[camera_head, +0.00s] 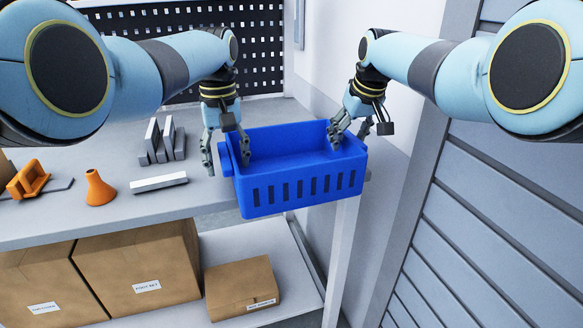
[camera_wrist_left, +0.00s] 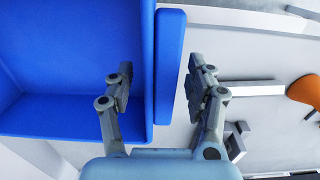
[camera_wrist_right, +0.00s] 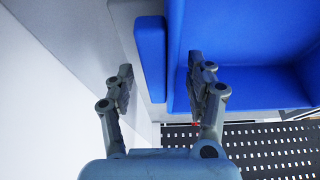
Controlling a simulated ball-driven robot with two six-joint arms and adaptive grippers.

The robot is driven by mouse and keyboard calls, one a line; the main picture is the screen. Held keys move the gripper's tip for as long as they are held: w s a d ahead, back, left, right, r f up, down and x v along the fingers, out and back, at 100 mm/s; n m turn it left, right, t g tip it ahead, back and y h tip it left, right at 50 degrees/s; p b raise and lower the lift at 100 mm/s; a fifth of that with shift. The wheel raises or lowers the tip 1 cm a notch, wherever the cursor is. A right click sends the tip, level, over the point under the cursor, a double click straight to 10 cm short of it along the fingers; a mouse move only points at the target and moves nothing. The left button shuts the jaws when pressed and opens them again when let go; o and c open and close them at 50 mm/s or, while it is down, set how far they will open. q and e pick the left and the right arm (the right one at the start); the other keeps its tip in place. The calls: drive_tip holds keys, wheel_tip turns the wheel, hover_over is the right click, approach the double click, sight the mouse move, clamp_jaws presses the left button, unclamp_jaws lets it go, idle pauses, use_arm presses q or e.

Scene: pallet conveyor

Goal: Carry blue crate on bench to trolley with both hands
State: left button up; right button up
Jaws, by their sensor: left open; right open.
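The blue crate (camera_head: 305,190) stands on the right end of the grey bench (camera_head: 120,222), its slotted front at the bench edge. It looks empty. My left gripper (camera_head: 226,158) is open at the crate's left wall, one finger inside and one outside. In the left wrist view the gripper (camera_wrist_left: 160,85) has the crate's wall and side handle (camera_wrist_left: 170,60) between its fingers. My right gripper (camera_head: 350,130) is open at the right wall, partly hiding it. In the right wrist view the fingers (camera_wrist_right: 160,85) straddle the wall and handle (camera_wrist_right: 150,60). The trolley is not in view.
An orange cone-shaped part (camera_head: 98,188), an orange bracket (camera_head: 28,180) and grey bars (camera_head: 158,183) lie left of the crate. Cardboard boxes (camera_head: 140,270) fill the lower shelf. A slatted grey panel (camera_head: 490,215) stands close on the right. A perforated board (camera_head: 260,50) is behind.

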use_arm(q)
clamp_jaws()
use_arm(e)
clamp_jaws()
drive_tip(key=shift+r, duration=0.1)
